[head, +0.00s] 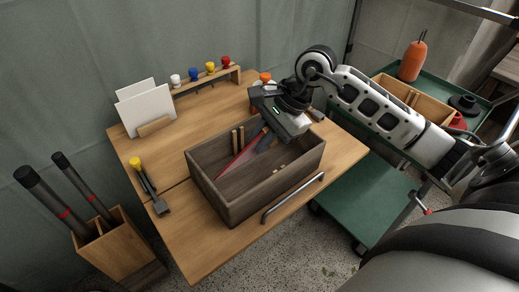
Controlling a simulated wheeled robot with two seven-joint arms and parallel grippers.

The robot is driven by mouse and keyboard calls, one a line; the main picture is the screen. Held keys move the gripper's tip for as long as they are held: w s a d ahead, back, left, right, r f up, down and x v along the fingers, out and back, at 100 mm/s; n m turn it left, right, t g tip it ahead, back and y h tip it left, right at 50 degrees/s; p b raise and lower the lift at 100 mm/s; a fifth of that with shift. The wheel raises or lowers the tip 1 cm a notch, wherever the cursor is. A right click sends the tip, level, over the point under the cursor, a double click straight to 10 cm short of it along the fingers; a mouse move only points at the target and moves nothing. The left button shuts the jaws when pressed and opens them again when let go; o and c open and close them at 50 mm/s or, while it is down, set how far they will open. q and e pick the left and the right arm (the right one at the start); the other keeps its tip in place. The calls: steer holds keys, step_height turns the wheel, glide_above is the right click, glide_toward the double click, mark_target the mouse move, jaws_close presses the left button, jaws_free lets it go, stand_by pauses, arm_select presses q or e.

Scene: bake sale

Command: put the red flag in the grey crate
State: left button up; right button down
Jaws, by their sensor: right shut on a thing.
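The grey crate (275,190) is an open, grey-brown wooden box on the table, with a metal handle near its front side. The red flag (241,156) shows as a narrow, slanting red strip inside the crate's opening, running down left from my right gripper. My right gripper (267,132) is over the crate's back right part and is shut on the red flag. Its fingers are partly hidden by the gripper body. I cannot tell whether the flag touches the crate floor. My left gripper is not in view.
A rack with coloured knobs (210,68) and white cards (146,108) are at the table's back. A yellow-ended tool (143,175) lies left of the crate. A green cart (365,200) stands right.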

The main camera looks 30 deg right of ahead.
step_height(320, 180, down, 3)
steer(key=shift+f, duration=0.35)
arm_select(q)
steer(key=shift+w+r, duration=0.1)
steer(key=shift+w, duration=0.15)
arm_select(e)
steer(key=shift+f, duration=0.1)
steer(key=c, duration=1.5)
jaws_free()
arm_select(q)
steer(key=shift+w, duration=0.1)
arm_select(e)
steer(key=shift+o, duration=0.2)
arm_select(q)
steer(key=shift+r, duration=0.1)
